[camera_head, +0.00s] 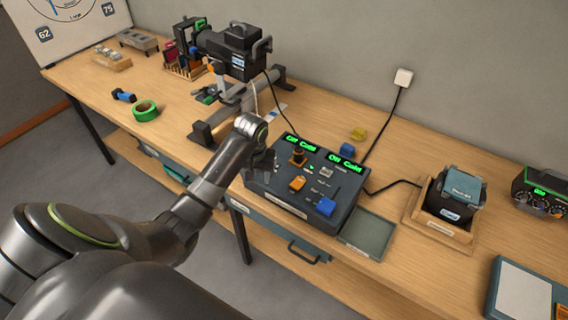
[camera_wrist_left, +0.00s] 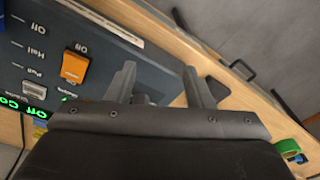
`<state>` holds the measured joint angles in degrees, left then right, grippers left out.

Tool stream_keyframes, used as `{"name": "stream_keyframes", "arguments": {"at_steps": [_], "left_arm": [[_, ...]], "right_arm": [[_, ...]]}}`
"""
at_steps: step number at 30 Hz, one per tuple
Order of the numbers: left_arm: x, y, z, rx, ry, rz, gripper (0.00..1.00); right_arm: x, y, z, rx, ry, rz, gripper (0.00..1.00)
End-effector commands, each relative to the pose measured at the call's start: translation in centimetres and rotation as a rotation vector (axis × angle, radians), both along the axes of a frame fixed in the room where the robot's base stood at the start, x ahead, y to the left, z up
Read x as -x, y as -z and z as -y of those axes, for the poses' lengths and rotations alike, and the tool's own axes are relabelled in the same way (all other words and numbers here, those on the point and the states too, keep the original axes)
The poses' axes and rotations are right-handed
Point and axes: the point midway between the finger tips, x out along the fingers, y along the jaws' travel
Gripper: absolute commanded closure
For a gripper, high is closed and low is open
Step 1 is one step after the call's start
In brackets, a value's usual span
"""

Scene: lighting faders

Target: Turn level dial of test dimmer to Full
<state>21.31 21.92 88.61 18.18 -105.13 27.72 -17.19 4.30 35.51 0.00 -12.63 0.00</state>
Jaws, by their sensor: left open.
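The dark control box (camera_head: 275,188) with two green displays stands mid-table; its panel carries Off, Half and Full labels in the left wrist view, so I take it for the test dimmer. A round black-and-orange knob (camera_head: 298,157) stands near its back edge, perhaps the level dial; its setting is too small to read. An orange control (camera_head: 297,184) sits in front of it and also shows in the left wrist view (camera_wrist_left: 75,67). My left gripper (camera_head: 263,163) is open and empty, over the box's left side. Its fingers (camera_wrist_left: 158,85) are apart beside the orange control. My right gripper is out of view.
A blue control (camera_head: 326,206) sits on the box's front right. A grey tray (camera_head: 367,234) is to its right, then a wooden holder (camera_head: 437,231). A clamped stage light (camera_head: 235,50) stands behind left. Green tape (camera_head: 146,111) lies farther left. Cables run behind the box.

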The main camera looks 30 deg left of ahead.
Motion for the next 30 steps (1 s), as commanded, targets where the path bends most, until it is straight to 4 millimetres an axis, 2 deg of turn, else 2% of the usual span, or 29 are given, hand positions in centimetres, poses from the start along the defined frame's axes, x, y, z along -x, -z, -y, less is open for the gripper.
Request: {"name": "stream_keyframes", "arguments": {"at_steps": [1, 8, 12, 15, 18, 23, 30], "left_arm": [[-0.9, -1.2, -0.2, 0.001, -0.013, 0.000, 0.53], [-4.8, -5.7, -1.2, 0.022, -0.111, -0.026, 0.53], [-7.3, -9.4, -2.0, 0.044, -0.188, -0.042, 0.53], [-8.7, -11.9, -2.4, 0.062, -0.239, -0.055, 0.53], [-9.5, -13.4, -2.6, 0.075, -0.272, -0.064, 0.53], [-9.7, -13.6, -2.7, 0.081, -0.288, -0.071, 0.53], [-9.7, -11.1, -2.7, 0.081, -0.287, -0.068, 0.53]], "right_arm": [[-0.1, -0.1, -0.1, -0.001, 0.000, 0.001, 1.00], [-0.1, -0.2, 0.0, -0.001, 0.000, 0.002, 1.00], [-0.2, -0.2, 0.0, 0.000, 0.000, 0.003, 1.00], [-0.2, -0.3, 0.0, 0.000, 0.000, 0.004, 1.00], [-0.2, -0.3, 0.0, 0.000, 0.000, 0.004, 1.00], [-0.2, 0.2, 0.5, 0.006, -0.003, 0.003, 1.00], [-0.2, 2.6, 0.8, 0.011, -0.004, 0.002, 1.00]]}}
